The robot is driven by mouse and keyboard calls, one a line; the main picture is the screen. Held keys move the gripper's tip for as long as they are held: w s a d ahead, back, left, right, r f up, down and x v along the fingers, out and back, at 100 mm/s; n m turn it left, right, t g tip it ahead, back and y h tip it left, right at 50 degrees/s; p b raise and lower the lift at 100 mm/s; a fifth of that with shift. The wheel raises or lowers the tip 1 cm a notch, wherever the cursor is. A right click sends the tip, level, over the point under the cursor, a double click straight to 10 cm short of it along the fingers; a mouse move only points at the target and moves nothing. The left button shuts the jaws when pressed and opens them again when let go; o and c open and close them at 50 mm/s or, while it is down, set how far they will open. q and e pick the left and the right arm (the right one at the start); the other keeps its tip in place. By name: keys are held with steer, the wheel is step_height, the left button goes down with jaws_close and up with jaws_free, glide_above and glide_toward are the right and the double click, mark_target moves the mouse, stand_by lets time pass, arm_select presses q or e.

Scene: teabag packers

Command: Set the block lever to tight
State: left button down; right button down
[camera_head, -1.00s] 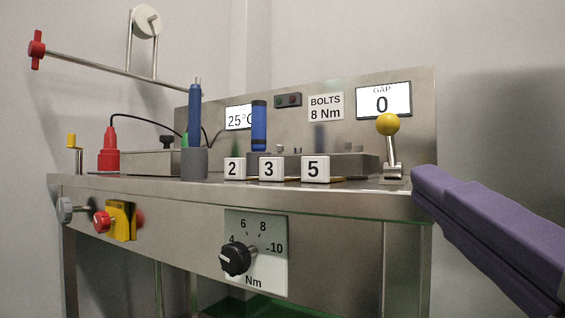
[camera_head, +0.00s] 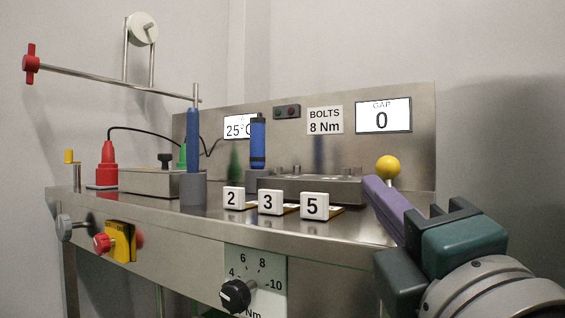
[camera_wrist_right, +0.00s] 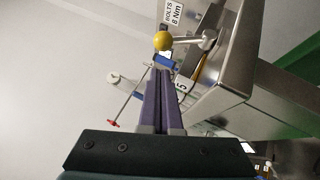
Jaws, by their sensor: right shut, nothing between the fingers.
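The block lever has a yellow ball knob (camera_head: 388,167) and stands at the right end of the steel bench top. Its base is hidden behind my right gripper in the head view. In the right wrist view the yellow knob (camera_wrist_right: 163,41) sits on a short metal shaft just beyond the fingertips. My right gripper (camera_head: 370,181) is shut and empty, its purple fingers together. The tips are close to the lever, to the left of the knob and slightly lower in the head view. I cannot tell whether they touch it. My left gripper is out of view.
White blocks numbered 2 (camera_head: 232,198), 3 (camera_head: 270,202) and 5 (camera_head: 314,206) stand along the bench front, left of the gripper. A GAP display (camera_head: 383,118) reads 0 behind the lever. A black torque knob (camera_head: 236,295) is on the bench front.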

mark_target(392, 177)
steer(key=shift+w+d+r, duration=0.45)
steer(key=shift+w+d, duration=0.25)
steer(key=shift+d, duration=0.15)
steer(key=shift+p, duration=0.3)
steer(key=shift+r+p, duration=0.4)
steer(key=shift+p, duration=0.35)
steer(key=shift+w+d+r+m+g+p, duration=0.15)
steer(key=shift+m+g+p, duration=0.3)
steer(key=shift+p, duration=0.65)
steer(key=r+g+p, duration=0.1)
steer(key=p, duration=0.3)
steer(key=r+m+p, duration=0.1)
steer(key=p, duration=0.3)
steer(key=w+r+m+g+p, duration=0.1)
steer(key=p, duration=0.2)
steer(key=shift+d+r+g+h+p, duration=0.2)
steer(key=shift+d+g+h+p, duration=0.15)
steer(key=shift+h+p, duration=0.05)
steer(key=w+d+m+g+p, duration=0.3)
steer(key=w+p, duration=0.3)
steer(key=p, duration=1)
steer(key=shift+d+r+g+y+p, duration=0.4)
steer(key=shift+d+g, duration=0.1)
steer(key=shift+g, duration=0.4)
